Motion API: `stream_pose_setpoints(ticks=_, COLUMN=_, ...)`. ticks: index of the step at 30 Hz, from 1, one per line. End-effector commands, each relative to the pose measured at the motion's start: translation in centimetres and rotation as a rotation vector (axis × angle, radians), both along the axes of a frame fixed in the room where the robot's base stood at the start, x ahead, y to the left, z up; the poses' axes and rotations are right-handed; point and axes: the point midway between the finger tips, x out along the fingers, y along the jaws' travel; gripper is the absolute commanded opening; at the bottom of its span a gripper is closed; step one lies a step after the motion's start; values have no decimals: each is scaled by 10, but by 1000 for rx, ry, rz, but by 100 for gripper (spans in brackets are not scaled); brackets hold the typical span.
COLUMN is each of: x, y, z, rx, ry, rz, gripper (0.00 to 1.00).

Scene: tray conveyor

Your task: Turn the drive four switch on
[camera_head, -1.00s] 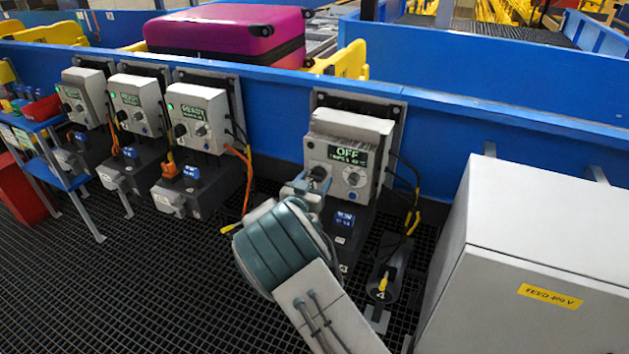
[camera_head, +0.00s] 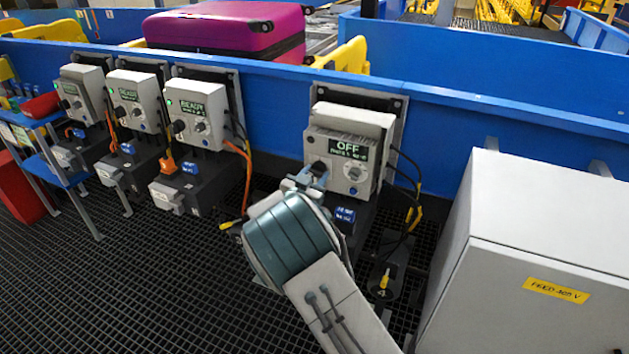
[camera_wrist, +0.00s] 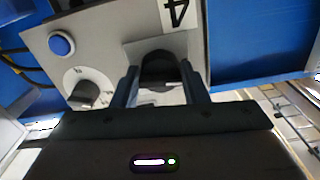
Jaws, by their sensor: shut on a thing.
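The fourth drive box (camera_head: 372,124) is on the blue wall at right of the row, its display (camera_head: 349,148) reading OFF. In the wrist view its face shows a large "4" label (camera_wrist: 176,13), a blue button (camera_wrist: 61,44) and a grey dial (camera_wrist: 84,94). My gripper (camera_head: 316,174) is at the lower left of the box face. In the wrist view my gripper (camera_wrist: 162,85) has its two fingers on either side of the black rotary switch (camera_wrist: 158,68) and is shut on it. The switch's exact angle is partly hidden.
Several similar drive boxes (camera_head: 199,103) with green lights and READY displays stand to the left. A grey cabinet (camera_head: 545,235) marked FEED 400 V stands close at right. An orange cable (camera_head: 240,165) hangs left of my arm. A magenta suitcase (camera_head: 222,27) lies behind the wall.

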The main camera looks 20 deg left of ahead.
Motion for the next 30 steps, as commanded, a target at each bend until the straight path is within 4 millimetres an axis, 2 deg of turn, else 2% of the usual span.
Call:
stream_pose_setpoints(ticks=5, x=1, y=0, z=-6, rx=147, ry=-13, rz=-2, gripper=17)
stream_pose_setpoints(ticks=30, x=1, y=0, z=-5, rx=941, ry=-77, rz=-2, gripper=17)
